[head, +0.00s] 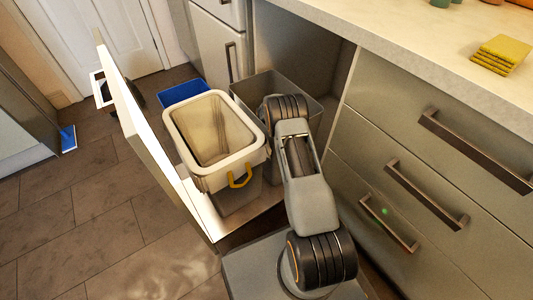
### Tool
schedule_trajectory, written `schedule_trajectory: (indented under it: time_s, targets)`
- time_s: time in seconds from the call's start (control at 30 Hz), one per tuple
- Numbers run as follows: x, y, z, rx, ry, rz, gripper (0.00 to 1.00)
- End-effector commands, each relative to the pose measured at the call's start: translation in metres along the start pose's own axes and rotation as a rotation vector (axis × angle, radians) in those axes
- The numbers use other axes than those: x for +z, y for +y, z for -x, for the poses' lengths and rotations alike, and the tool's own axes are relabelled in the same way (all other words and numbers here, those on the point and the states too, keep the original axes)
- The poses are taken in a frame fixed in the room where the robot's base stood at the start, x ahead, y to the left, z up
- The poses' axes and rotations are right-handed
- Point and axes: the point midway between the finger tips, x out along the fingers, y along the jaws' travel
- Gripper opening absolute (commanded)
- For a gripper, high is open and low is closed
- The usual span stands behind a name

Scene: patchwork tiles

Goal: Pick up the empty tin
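I cannot make out an empty tin in the head view. My arm rises from the lower middle and reaches to the edge of a grey bin (252,92) in the open cabinet. My gripper is not visible; the arm's upper joint hides what lies beyond it. A white-rimmed bin (178,128) with a yellow handle stands in front and to the left of the grey bin. Its visible inside looks empty. The inside of the grey bin is mostly hidden.
An open cabinet door (150,150) stands left of the bins. A blue container (183,92) sits behind them. Closed drawers (425,185) and a worktop (420,45) with yellow stacked squares (503,52) are at right. The tiled floor (75,215) at left is mostly clear.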

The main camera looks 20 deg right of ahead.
Motion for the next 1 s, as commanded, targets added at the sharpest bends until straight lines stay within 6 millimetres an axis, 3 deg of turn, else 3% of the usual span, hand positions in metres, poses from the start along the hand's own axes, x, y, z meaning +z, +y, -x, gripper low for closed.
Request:
schedule_trajectory:
  time_s: [0.17, 0.73, 1.0]
  targets:
    - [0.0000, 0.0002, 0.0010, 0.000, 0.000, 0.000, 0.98]
    - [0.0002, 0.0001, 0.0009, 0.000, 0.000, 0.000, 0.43]
    - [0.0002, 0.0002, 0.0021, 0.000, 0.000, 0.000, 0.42]
